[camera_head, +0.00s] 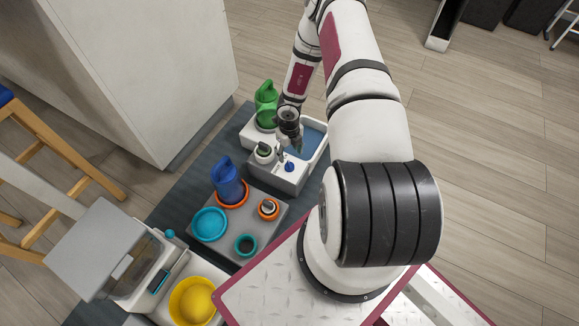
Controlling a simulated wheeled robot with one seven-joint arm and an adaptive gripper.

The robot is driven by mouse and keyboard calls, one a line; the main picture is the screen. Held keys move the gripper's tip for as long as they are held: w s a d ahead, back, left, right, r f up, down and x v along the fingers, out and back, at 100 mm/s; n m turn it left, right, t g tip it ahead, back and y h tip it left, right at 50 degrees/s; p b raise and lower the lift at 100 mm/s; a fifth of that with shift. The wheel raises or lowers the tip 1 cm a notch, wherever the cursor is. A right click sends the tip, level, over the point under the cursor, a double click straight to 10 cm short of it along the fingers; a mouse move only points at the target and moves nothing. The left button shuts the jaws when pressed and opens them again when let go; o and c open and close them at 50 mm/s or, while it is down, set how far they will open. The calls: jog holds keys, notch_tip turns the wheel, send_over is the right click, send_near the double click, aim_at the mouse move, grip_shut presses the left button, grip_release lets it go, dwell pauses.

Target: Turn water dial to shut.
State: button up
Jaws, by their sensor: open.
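A white water unit (286,180) with a tub of blue water (314,138) stands at the far end of the dark mat. A small blue dial (289,167) sits on its front part. A dark, rounded fitting (264,150) is to the left of the dial. My gripper (291,146) hangs over the unit, just above and behind the dial in the picture. It is open and looks empty. It appears apart from the dial, but the fingertips are small and partly hard to make out. The dial's exact setting is too small to read.
A grey tray (262,217) nearer me holds a blue jug (229,182), a turquoise bowl (210,224) and small cups. A yellow bowl (192,301) and a lidded bin (137,277) are at front left. A cabinet (150,75) bounds the left.

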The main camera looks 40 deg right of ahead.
aim_at(290, 164)
notch_tip(290, 164, down, 8)
jog(key=b, duration=0.3)
jog(key=shift+f, duration=0.1)
jog(key=c, duration=1.2)
